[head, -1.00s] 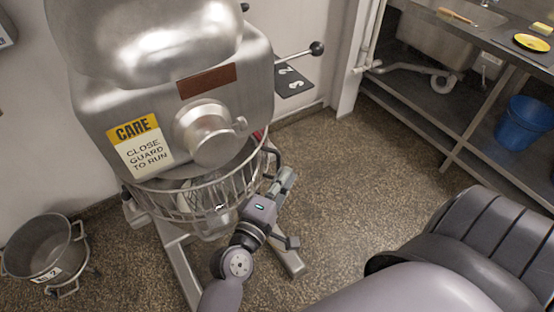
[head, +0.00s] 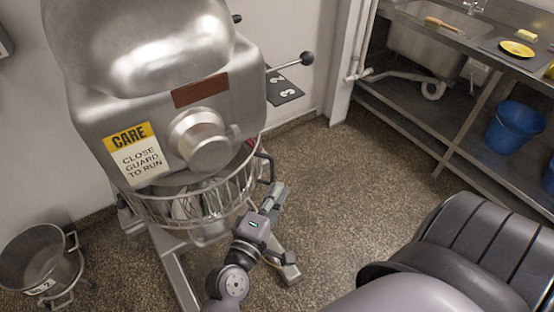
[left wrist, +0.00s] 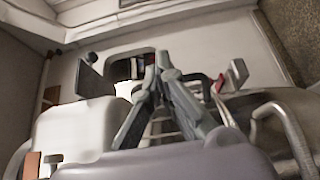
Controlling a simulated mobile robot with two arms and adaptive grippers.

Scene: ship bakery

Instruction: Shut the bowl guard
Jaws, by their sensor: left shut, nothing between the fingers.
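The mixer's wire bowl guard (head: 212,201) is a curved metal cage around the front of the bowl, below the mixer head (head: 190,100). A dark bent handle (head: 268,166) stands at its right end. Whether the guard is fully closed I cannot tell. My left gripper (head: 279,190) is shut and empty. It is just right of the guard and a little below the handle, seemingly apart from both. In the left wrist view its fingers (left wrist: 160,62) meet at the tips. My right gripper is out of view.
A yellow-and-white sign (head: 134,152) is on the mixer. A spare bowl (head: 38,255) stands on the floor at left. A bench with a sink (head: 425,50) and a blue bucket (head: 515,127) is at right. Floor between mixer and bench is clear.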

